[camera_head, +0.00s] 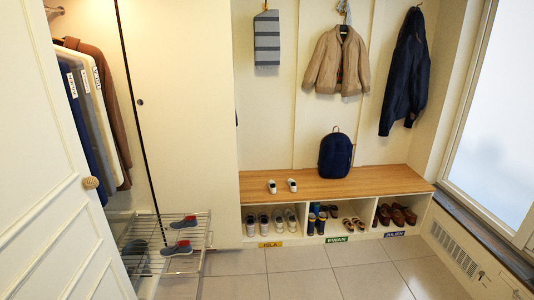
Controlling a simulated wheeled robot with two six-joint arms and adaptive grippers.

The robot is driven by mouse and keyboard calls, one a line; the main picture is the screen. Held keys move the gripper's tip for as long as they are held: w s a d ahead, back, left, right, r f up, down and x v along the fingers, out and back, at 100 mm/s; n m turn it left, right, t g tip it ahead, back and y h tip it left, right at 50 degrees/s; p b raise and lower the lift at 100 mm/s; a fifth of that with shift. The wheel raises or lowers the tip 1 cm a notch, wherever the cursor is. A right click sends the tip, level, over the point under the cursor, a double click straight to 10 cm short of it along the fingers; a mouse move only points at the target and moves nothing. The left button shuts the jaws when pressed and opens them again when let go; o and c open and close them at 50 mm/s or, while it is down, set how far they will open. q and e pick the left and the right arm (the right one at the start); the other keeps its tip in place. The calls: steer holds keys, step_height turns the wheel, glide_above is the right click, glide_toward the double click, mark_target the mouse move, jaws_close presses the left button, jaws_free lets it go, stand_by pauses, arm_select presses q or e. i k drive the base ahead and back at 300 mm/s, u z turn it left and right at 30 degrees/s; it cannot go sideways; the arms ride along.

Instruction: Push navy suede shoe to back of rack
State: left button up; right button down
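A wire rack (207,232) stands out from the open wardrobe at the lower left. A dark blue shoe with a red inside (185,222) lies on its rear part. A second similar shoe (176,249) lies nearer to me on the rack, apart from the first. Both look navy, but at this size I cannot tell whether they are suede. Neither of my grippers is in view.
A white door (62,190) with a round knob fills the left edge. Dark footwear (135,252) sits low inside the wardrobe. A wooden-topped bench (385,180) with cubbies of shoes stands at the back. The tiled floor (310,268) before it is clear.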

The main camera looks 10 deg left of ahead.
mark_target(190, 222)
steer(key=i, duration=3.8)
steer(key=u, duration=4.05)
